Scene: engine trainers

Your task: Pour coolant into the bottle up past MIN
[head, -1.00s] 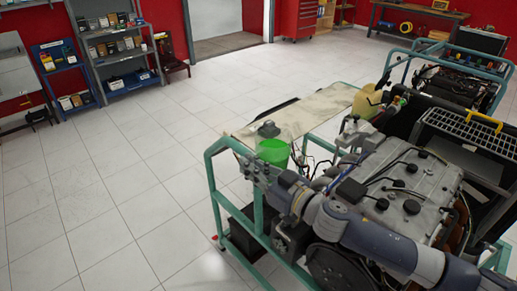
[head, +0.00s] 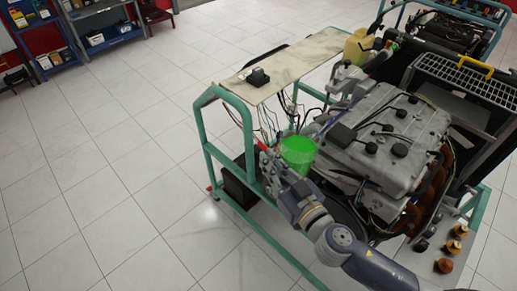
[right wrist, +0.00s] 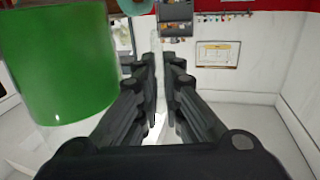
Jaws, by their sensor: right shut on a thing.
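A clear container with bright green coolant (head: 298,152) is held beside the near left side of the engine in the head view. It looks upright. My right gripper (head: 275,162) is at its left side. In the right wrist view the green container (right wrist: 62,60) fills the upper left, and the fingers (right wrist: 162,85) are closed around a pale, thin upright piece that looks like its handle. A pale yellow container (head: 357,46) stands at the far end of the board; I cannot tell if it is the bottle. No MIN mark is readable. My left gripper is not in view.
The engine (head: 375,140) sits in a green tube frame (head: 225,98). A pale board (head: 290,65) carries a small black part (head: 257,77). Wires hang below the board. Orange-brown capped parts (head: 452,247) stand at lower right. The tiled floor at left is clear.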

